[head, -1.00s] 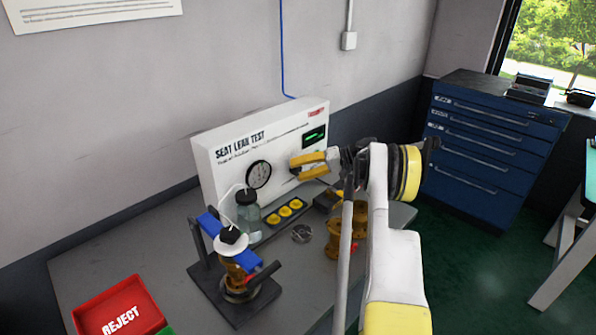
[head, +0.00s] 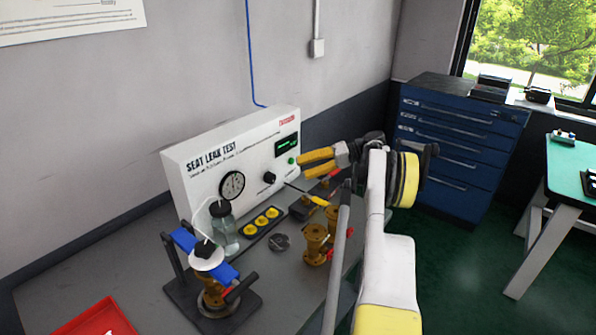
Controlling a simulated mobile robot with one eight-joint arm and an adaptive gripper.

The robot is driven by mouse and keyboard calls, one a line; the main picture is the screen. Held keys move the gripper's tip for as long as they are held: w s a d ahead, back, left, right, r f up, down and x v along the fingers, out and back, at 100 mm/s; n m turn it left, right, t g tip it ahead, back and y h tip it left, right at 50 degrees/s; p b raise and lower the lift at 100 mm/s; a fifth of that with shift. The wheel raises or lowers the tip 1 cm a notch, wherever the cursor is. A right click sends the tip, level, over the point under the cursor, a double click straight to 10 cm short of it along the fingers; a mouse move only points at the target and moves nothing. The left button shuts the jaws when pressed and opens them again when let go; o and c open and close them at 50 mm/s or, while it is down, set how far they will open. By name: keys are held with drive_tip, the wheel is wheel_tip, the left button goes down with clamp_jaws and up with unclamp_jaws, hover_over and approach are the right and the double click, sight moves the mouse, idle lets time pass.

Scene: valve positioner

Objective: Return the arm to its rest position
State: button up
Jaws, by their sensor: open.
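My gripper (head: 304,163) is in the head view, in front of the right end of the white seat leak test panel (head: 235,160). Its yellow fingers are open and point left, with nothing seen between them. My arm comes up from the bottom right and bends at the yellow-banded joint. The panel's gauge (head: 231,186), black knob (head: 269,178) and green display (head: 287,147) are to the left of the gripper. I cannot tell whether a fingertip touches the panel.
On the grey bench (head: 130,265) stand a clamped brass valve (head: 215,295), a glass jar (head: 224,230), yellow buttons (head: 261,219) and brass valves (head: 316,242). A red tray (head: 95,318) is at lower left. A blue drawer cabinet (head: 450,140) and green-topped table (head: 575,170) stand right, with open floor between.

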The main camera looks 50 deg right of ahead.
drive_tip(key=shift+w, duration=0.1)
idle(0.4)
drive_tip(key=w+a+r+g+h, duration=0.1)
drive_tip(key=w+a+r, duration=0.25)
drive_tip(key=a, duration=0.45)
drive_tip(key=w+a+r+g+h, duration=0.1)
drive_tip(key=w+a+r+g, duration=0.1)
drive_tip(key=a+r, duration=0.45)
drive_tip(key=s+a+r+g+h, duration=0.1)
drive_tip(key=s+a+r+h, duration=0.15)
drive_tip(key=a, duration=1.15)
drive_tip(key=s+a+n+h, duration=0.1)
drive_tip(key=s+a, duration=0.4)
drive_tip(key=a, duration=0.1)
drive_tip(key=s+a+n+h, duration=0.1)
drive_tip(key=s+a, duration=0.5)
drive_tip(key=s+a+h, duration=0.2)
drive_tip(key=s+a, duration=0.4)
drive_tip(key=shift+s+n, duration=0.2)
drive_tip(key=shift+n, duration=0.2)
drive_tip(key=s+a+f+n+t+h, duration=0.1)
drive_tip(key=s+f, duration=0.3)
drive_tip(key=s, duration=0.4)
drive_tip(key=shift+a+f+n, duration=0.35)
drive_tip(key=shift+a+n, duration=0.05)
drive_tip(key=shift+a, duration=0.4)
drive_tip(key=shift+h, duration=0.25)
